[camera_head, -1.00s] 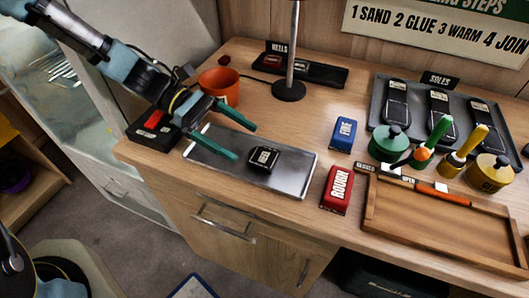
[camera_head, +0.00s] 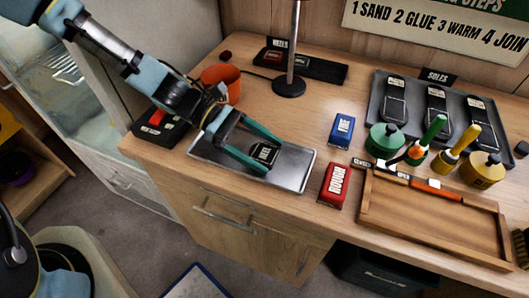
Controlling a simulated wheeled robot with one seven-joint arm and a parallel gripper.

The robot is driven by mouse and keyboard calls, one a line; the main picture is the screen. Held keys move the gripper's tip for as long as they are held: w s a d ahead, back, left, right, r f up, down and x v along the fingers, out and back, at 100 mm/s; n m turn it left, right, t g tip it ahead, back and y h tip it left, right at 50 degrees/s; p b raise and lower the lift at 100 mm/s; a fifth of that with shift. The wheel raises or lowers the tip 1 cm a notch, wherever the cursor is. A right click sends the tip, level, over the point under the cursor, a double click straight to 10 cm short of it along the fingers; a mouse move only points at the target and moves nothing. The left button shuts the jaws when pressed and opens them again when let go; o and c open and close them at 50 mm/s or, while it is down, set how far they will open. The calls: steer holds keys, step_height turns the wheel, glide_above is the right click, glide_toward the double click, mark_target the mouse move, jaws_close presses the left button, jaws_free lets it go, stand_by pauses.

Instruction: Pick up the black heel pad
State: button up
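The black heel pad (camera_head: 264,153) lies on the grey metal tray (camera_head: 295,172) near the front edge of the bench. It has white lettering on its top. My gripper (camera_head: 272,157) reaches in from the left, low over the tray. Its two green fingers are apart, one on the far side of the pad and one on the near side, with the pad between their tips. I cannot tell whether either finger touches the pad.
An orange pot (camera_head: 221,82) and a black device with a red part (camera_head: 158,122) stand near my arm. A lamp pole (camera_head: 292,50) rises behind the tray. A red block (camera_head: 334,185) and a blue block (camera_head: 342,130) lie right of the tray. A wooden tray (camera_head: 430,215) is farther right.

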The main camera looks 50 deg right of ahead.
steer(key=c, duration=1.1)
steer(key=shift+r, duration=0.15)
